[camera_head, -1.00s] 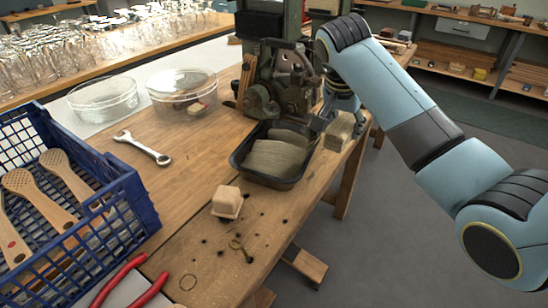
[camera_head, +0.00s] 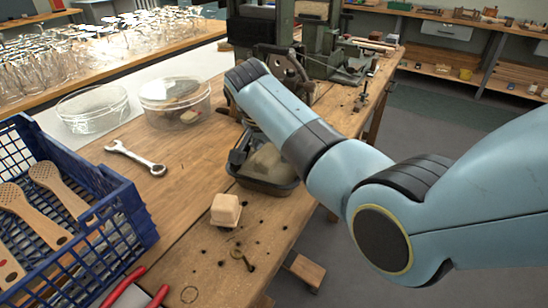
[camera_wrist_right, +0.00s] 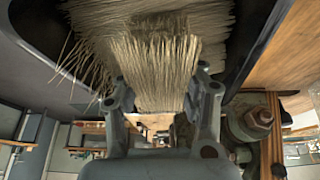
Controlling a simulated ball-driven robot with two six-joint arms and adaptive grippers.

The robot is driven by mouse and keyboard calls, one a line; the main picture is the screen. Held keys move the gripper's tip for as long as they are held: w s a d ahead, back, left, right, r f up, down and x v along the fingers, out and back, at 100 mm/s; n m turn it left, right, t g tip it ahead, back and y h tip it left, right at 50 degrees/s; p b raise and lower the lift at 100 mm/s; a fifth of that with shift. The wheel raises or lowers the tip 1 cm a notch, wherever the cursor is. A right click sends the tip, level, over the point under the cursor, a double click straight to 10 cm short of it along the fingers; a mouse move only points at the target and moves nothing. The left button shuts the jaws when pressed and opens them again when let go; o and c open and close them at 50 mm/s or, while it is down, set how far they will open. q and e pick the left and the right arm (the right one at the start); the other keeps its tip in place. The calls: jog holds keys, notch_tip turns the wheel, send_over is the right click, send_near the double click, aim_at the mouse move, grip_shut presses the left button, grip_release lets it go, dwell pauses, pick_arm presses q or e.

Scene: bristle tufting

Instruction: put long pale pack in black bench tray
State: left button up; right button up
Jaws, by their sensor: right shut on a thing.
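The black bench tray (camera_head: 262,187) sits on the wooden bench and holds pale bristle material (camera_head: 268,163); my right arm hides its far part. In the right wrist view, my right gripper (camera_wrist_right: 163,90) is shut on the long pale pack (camera_wrist_right: 155,65), a bundle of straw-coloured bristles. The pack is in front of more loose pale bristles (camera_wrist_right: 88,50), with the dark tray wall (camera_wrist_right: 255,45) beside them. Whether the pack touches the tray floor cannot be told. My left gripper is not in view.
A green machine (camera_head: 262,28) stands behind the tray. A pale block (camera_head: 226,209), a wrench (camera_head: 135,157), clear round tubs (camera_head: 175,105) and a blue crate (camera_head: 125,215) with wooden paddles are on the bench. Red-handled pliers (camera_head: 125,285) lie at the front.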

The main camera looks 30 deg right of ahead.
jog(key=shift+f, duration=0.85)
jog(key=shift+f, duration=0.2)
jog(key=o, duration=1.2)
jog(key=shift+r, duration=0.25)
jog(key=p+v, duration=0.1)
jog(key=v, duration=1.1)
